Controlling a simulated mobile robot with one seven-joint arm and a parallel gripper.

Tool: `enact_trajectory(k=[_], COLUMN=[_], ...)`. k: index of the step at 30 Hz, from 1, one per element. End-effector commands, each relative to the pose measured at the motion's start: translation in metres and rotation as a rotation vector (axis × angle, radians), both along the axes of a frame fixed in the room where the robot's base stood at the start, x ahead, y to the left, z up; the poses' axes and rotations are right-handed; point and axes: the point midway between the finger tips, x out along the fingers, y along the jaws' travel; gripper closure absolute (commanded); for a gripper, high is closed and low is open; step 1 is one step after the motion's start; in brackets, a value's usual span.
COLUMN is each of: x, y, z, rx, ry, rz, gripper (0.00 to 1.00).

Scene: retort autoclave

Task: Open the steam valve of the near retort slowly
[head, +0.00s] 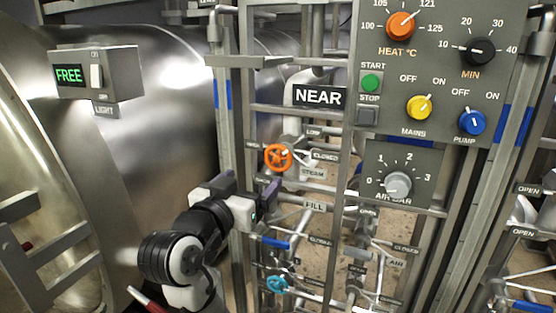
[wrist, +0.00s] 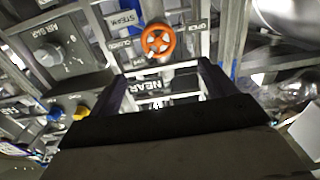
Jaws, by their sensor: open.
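The steam valve's orange handwheel (head: 278,158) sits on a pipe under the NEAR sign (head: 319,96), beside the STEAM label (head: 313,173). In the wrist view the orange wheel (wrist: 158,42) lies just beyond the fingertips, between CLOSED and OPEN markings. My gripper (head: 248,186) is open and empty, below and left of the wheel in the head view. In the wrist view its two fingers (wrist: 163,72) stand apart with the wheel roughly between them and no contact visible. The wheel's back is hidden.
A control panel (head: 450,70) with knobs stands at right, above the air dial (head: 397,185). A blue handwheel (head: 277,284) and a blue lever (head: 274,242) are below the orange wheel. A metal post (head: 223,95) rises at left, next to the shiny vessel (head: 165,80).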

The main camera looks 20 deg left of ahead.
Motion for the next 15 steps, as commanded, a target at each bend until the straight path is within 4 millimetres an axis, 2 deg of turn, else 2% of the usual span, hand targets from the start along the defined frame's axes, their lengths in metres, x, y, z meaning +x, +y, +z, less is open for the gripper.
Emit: enact_trajectory(k=[8, 11, 15], x=[0.009, 0.023, 0.052], y=[-0.001, -0.002, -0.003], z=[0.001, 0.001, 0.002], rx=[0.016, 0.015, 0.013], ry=[0.002, 0.003, 0.005], rz=[0.009, 0.008, 0.006], gripper=[0.17, 0.17, 0.17])
